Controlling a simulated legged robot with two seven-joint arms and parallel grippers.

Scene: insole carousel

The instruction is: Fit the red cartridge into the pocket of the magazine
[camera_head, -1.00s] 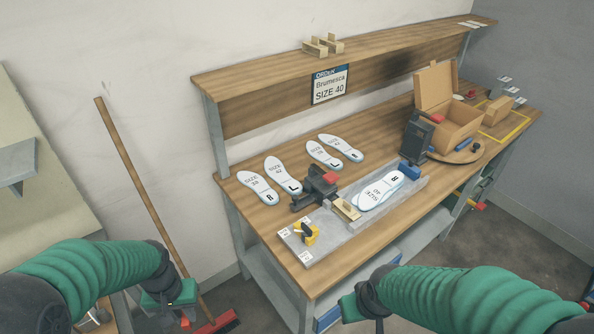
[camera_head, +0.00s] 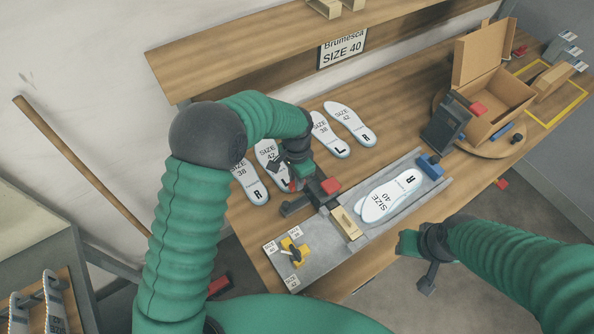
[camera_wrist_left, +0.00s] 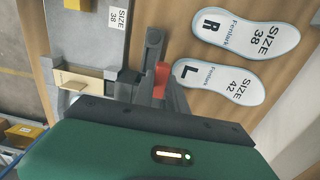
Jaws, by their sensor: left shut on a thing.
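A small red cartridge (camera_head: 291,186) shows only as a sliver under my left gripper (camera_head: 292,182), which is shut on it. The left wrist view shows the red cartridge (camera_wrist_left: 161,80) upright between the dark fingers.
A grey plate (camera_head: 322,262) holds a yellow block (camera_head: 291,248), a wooden block (camera_head: 346,222) and a blue block (camera_head: 431,167). Insoles lie beyond and on it. An open cardboard box (camera_head: 492,98) and a dark upright unit (camera_head: 445,123) stand at the right. The shelf (camera_head: 250,52) overhangs the back.

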